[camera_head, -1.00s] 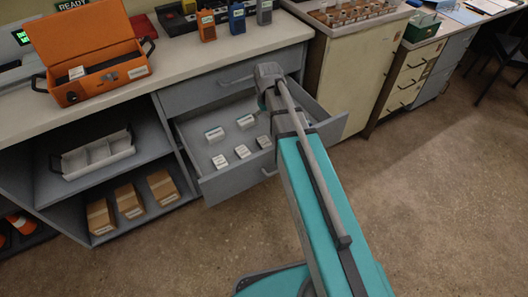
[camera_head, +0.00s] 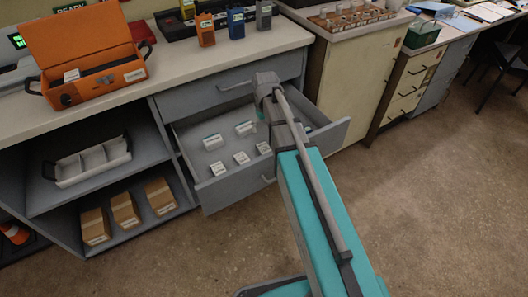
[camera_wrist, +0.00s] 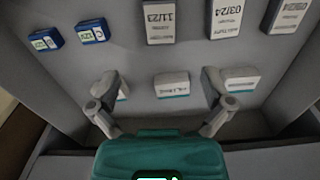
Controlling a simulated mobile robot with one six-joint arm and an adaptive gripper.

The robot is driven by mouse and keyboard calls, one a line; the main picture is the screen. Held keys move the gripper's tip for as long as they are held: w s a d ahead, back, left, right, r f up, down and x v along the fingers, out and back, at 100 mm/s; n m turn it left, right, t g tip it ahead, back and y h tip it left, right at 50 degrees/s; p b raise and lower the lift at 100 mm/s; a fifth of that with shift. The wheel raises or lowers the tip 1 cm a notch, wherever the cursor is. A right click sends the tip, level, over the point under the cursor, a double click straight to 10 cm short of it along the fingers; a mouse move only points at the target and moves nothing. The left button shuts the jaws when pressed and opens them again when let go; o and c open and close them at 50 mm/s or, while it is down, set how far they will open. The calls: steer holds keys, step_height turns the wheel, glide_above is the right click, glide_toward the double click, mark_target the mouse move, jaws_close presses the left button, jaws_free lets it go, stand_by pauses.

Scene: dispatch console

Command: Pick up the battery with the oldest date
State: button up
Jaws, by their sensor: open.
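The open grey drawer (camera_head: 232,182) holds several white box-shaped batteries with printed labels. In the wrist view, one tall label reads 11/23 (camera_wrist: 160,20) and another reads 03/24 (camera_wrist: 230,18). A third dated battery (camera_wrist: 288,15) at the top right is cut by the frame edge and hard to read. Closer in are white batteries with teal edges (camera_wrist: 172,84) and (camera_wrist: 240,80); another is partly hidden by my left finger. My gripper (camera_wrist: 158,78) is open, with nothing held between its fingers. In the head view my arm hides its fingertips and part of the drawer.
Two small blue-and-white items (camera_wrist: 92,31) lie at the drawer's left in the wrist view. An orange case (camera_head: 85,85) and radios (camera_head: 236,24) stand on the counter above. A white divided tray (camera_head: 92,163) and cardboard boxes (camera_head: 125,209) sit on shelves left. Floor at right is clear.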

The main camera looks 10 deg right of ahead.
mark_target(264, 148)
steer(key=shift+f+b, duration=3.75)
steer(key=shift+f, duration=0.2)
steer(key=shift+f, duration=0.1)
steer(key=f+b, duration=0.3)
steer(key=shift+w+a, duration=0.1)
steer(key=shift+w, duration=0.2)
steer(key=shift+f+b, duration=1)
steer(key=shift+b, duration=0.1)
steer(key=c, duration=1.2)
